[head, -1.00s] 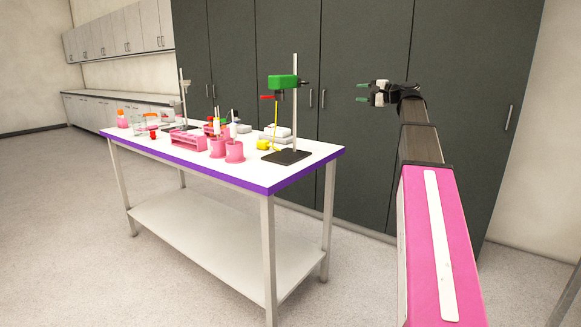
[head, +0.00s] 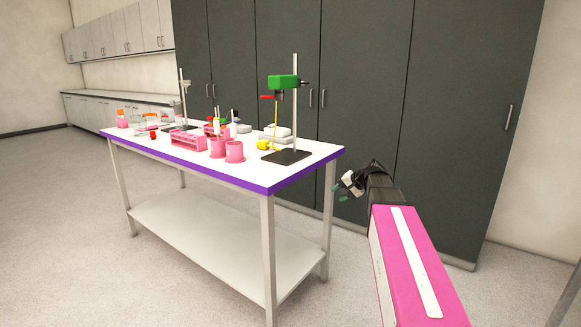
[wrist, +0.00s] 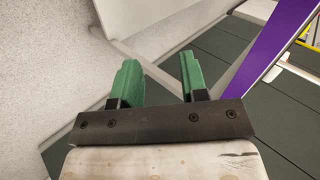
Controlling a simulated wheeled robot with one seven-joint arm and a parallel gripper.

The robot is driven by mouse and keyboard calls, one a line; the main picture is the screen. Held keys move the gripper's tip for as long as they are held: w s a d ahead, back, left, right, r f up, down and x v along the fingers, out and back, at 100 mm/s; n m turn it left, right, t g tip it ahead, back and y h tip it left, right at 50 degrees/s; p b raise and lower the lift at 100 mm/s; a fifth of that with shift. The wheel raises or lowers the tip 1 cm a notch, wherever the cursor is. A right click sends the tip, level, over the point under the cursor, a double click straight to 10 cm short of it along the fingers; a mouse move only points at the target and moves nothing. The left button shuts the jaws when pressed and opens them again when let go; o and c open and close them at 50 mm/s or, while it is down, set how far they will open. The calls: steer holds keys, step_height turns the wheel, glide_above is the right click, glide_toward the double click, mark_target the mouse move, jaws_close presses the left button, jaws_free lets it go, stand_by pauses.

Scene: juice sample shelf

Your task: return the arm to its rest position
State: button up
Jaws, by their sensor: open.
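My gripper (head: 340,193) is at the end of my pink arm, just right of the table's right end in the head view and below the level of its top. In the wrist view my gripper (wrist: 160,75) shows two green fingers set apart with nothing between them. It touches nothing that I can see.
A white table (head: 318,152) with a purple edge carries a stand (head: 295,110) with a green clamp, pink cups (head: 234,151), a pink rack (head: 188,141) and other labware. The purple edge (wrist: 262,50) also shows in the wrist view. Dark cabinets (head: 365,80) stand behind. Floor around is clear.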

steer(key=s+f+n+g+h, duration=0.5)
steer(key=s+f+h, duration=0.2)
steer(key=s+f, duration=1.6)
step_height(320, 180, down, 2)
steer(key=shift+s+a+f, duration=0.1)
steer(key=shift+s+a, duration=0.05)
steer(key=shift+a, duration=0.15)
